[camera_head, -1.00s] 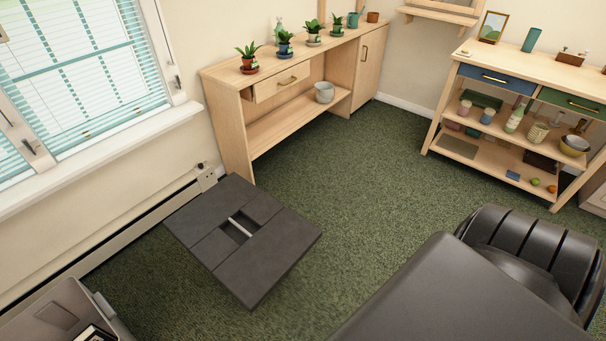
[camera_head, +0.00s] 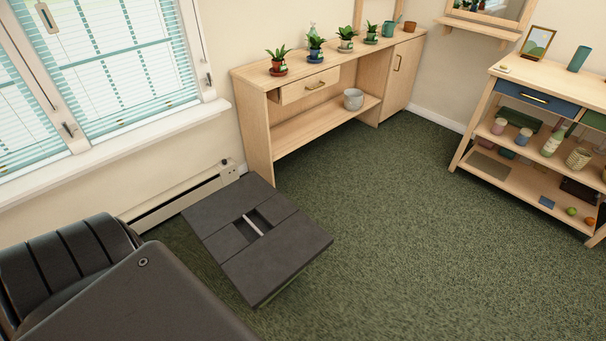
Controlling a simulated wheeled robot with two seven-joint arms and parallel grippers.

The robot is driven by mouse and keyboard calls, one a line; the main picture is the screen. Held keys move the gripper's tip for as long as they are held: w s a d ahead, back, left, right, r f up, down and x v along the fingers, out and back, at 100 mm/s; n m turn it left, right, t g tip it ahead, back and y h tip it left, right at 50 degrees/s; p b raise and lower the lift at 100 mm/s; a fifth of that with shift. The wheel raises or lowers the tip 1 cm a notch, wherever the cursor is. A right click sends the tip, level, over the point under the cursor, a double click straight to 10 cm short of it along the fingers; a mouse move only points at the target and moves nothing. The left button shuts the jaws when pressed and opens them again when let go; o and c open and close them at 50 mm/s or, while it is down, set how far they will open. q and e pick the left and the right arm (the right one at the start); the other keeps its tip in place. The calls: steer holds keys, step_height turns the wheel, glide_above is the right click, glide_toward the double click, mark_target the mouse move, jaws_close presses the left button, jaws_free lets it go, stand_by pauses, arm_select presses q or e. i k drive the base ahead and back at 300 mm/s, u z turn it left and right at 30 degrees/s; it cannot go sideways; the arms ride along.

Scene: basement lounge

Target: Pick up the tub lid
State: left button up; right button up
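I cannot make out a tub lid anywhere in this view. No tub can be told for certain either; the small vessels on the right-hand shelf unit (camera_head: 520,190) are too small to tell whether any has a loose lid. A large dark shape at the lower left, probably part of my own arm, covers that corner.
Carpet right of the table is clear.

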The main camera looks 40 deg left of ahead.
mark_target(259, 239)
steer(key=z, duration=0.1)
steer(key=i, duration=4.8)
steer(key=u, duration=5.2)
steer(key=i, duration=1.65)
steer(key=z, duration=0.05)
